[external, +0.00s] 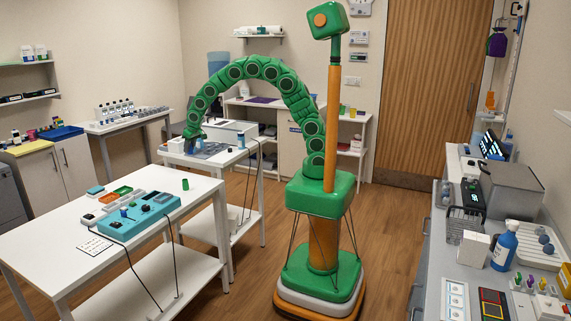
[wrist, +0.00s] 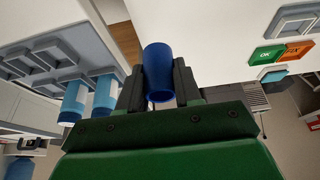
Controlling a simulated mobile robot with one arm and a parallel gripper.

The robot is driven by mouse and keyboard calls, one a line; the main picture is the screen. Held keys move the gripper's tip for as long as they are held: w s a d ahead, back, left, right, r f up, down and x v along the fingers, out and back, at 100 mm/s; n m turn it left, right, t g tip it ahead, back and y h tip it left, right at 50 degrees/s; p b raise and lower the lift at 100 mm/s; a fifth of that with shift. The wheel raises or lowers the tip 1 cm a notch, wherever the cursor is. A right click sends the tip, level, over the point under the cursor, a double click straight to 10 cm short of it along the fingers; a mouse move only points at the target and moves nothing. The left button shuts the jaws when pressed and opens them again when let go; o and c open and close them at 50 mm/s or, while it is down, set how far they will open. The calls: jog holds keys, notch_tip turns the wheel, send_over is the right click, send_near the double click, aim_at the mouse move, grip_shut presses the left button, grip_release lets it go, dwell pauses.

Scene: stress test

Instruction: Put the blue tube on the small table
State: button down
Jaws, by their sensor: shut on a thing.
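In the wrist view, my gripper (wrist: 158,82) is shut on a dark blue tube (wrist: 159,70), which sits between the two black fingers with its open end toward the camera. In the external view, my gripper (external: 191,142) is low at the end of the arched green arm, over the left part of a white table (external: 222,166) in the middle of the room. The tube is too small there to make out clearly. Another white table (external: 60,225) stands nearer the camera.
A teal unit (external: 140,215) with cables occupies part of the near table.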

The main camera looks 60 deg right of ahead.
jog(key=w+d, duration=0.2)
jog(key=d, duration=1.8)
jog(key=shift+d+r, duration=0.35)
jog(key=shift+r, duration=0.05)
jog(key=s+d+r+m+g+h, duration=0.1)
jog(key=s+d+m+g+h, duration=0.15)
jog(key=d+m, duration=0.45)
jog(key=s+d+r+m+g+h, duration=0.2)
jog(key=s+m, duration=0.2)
jog(key=m, duration=0.7)
jog(key=shift+s+d+f, duration=0.1)
jog(key=shift+d+f, duration=0.05)
jog(key=shift+f, duration=2.4)
jog(key=shift+s+d+f, duration=0.1)
jog(key=shift+f, duration=2.4)
jog(key=shift+f, duration=0.15)
